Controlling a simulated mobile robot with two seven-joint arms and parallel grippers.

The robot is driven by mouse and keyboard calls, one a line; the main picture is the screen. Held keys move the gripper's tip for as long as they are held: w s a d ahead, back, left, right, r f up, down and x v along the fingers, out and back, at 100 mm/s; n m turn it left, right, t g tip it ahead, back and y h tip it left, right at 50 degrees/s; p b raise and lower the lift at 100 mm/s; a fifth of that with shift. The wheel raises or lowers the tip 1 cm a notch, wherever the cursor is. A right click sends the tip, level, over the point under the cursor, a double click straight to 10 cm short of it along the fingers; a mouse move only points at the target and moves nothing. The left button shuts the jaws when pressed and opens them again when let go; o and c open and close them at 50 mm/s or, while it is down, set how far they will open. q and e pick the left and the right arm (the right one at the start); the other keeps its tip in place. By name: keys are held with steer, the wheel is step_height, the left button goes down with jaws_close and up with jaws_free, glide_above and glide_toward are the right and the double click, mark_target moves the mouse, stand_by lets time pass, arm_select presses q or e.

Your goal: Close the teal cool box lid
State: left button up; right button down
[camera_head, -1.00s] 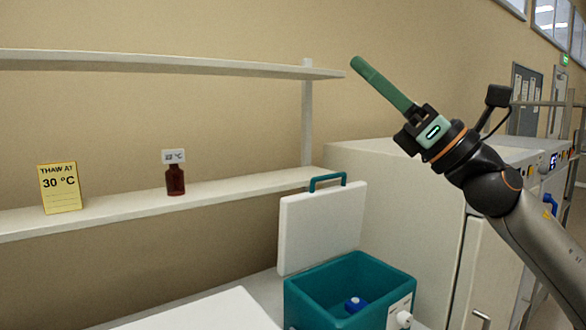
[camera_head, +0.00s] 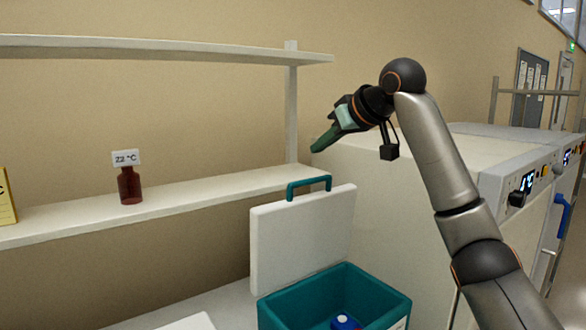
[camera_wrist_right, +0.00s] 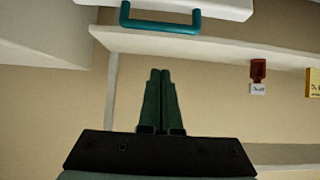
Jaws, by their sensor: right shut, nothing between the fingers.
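The teal cool box (camera_head: 385,300) stands at the bottom of the head view, with a blue-capped item (camera_head: 345,321) inside. Its white lid (camera_head: 300,240) stands upright, open, at the back left side of the box. A teal handle (camera_head: 309,184) sits on the lid's top edge; it also shows at the top of the wrist view (camera_wrist_right: 160,24). My right gripper (camera_head: 318,147) has green fingers pressed together and empty. In the head view it appears above and slightly right of the handle, apart from it. My left gripper is out of view.
A white shelf (camera_head: 190,203) runs along the wall behind the lid, carrying a brown bottle (camera_head: 130,186) with a 22 °C tag and a yellow card (camera_head: 6,200). An upper shelf (camera_head: 150,48) is above. White cabinets (camera_head: 420,175) stand to the right.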

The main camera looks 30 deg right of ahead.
steer(key=w+f, duration=0.1)
steer(key=f, duration=0.1)
steer(key=w+f+p, duration=0.1)
steer(key=w+f, duration=0.1)
steer(key=w+f+p, duration=0.1)
steer(key=w+f, duration=0.1)
steer(key=shift+w+a+f, duration=0.2)
steer(key=shift+a+f, duration=0.05)
steer(key=shift+f, duration=0.05)
steer(key=shift+s+f, duration=0.2)
steer(key=shift+s, duration=0.4)
